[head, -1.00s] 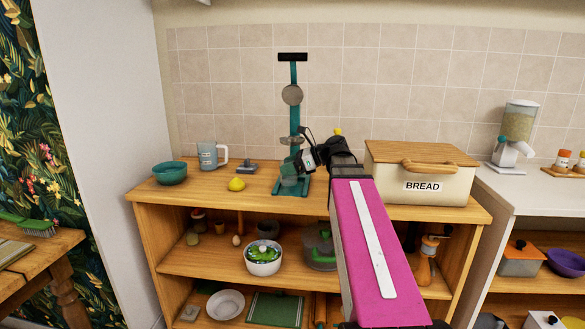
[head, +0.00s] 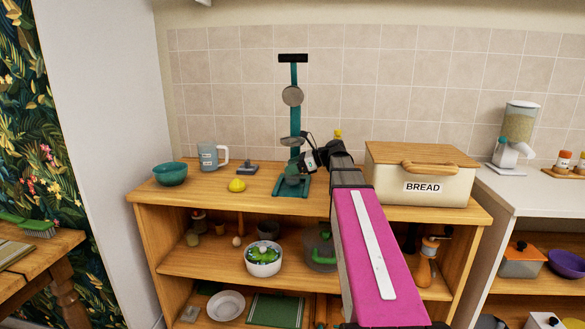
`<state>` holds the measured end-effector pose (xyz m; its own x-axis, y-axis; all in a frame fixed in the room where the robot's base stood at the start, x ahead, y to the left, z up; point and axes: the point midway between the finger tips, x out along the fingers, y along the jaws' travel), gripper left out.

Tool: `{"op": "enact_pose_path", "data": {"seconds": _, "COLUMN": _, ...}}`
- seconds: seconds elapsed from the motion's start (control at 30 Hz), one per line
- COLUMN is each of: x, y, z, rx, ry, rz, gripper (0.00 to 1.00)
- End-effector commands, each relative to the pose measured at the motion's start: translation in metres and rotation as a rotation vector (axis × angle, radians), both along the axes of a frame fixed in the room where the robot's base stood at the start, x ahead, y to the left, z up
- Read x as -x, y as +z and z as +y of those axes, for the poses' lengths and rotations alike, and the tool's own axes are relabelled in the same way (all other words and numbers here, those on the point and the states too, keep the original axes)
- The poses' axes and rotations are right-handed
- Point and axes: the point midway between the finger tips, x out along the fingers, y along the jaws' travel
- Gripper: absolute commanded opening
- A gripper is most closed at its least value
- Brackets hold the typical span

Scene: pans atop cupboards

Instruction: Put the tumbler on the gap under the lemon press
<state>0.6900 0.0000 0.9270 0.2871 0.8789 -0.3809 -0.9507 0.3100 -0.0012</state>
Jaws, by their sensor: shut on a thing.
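The teal lemon press (head: 294,116) stands on the wooden cupboard top, with a tall post, a round grey plate and a flat base. My gripper (head: 296,167) reaches in from the right at the lower part of the press, below its cup (head: 291,141). It is shut on the tumbler (head: 292,175), a small greenish, see-through glass that shows just above the press base (head: 307,190). My gripper and the post behind blur its outline. I cannot tell whether the tumbler touches the base.
The bread bin (head: 437,189) stands close to the right of my arm. A yellow lemon (head: 237,185), a grey-blue jug (head: 208,157), a small dark-topped item (head: 247,167) and a teal bowl (head: 169,174) are to the left. The front edge left of the press is clear.

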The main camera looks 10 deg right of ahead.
Motion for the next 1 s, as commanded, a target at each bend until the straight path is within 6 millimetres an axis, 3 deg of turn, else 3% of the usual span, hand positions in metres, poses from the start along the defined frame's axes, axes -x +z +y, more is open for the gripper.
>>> {"op": "enact_pose_path", "data": {"seconds": 0.67, "x": 0.002, "y": -0.016, "z": 0.000, "rx": 0.005, "ry": 0.001, "rz": 0.008, "gripper": 0.40}}
{"op": "enact_pose_path", "data": {"seconds": 0.7, "x": 0.002, "y": -0.017, "z": 0.000, "rx": 0.004, "ry": 0.001, "rz": 0.009, "gripper": 0.70}}
{"op": "enact_pose_path", "data": {"seconds": 0.77, "x": 0.003, "y": -0.017, "z": 0.000, "rx": 0.005, "ry": 0.002, "rz": 0.010, "gripper": 0.90}}
{"op": "enact_pose_path", "data": {"seconds": 1.0, "x": 0.005, "y": -0.017, "z": 0.000, "rx": 0.004, "ry": 0.002, "rz": 0.013, "gripper": 0.92}}
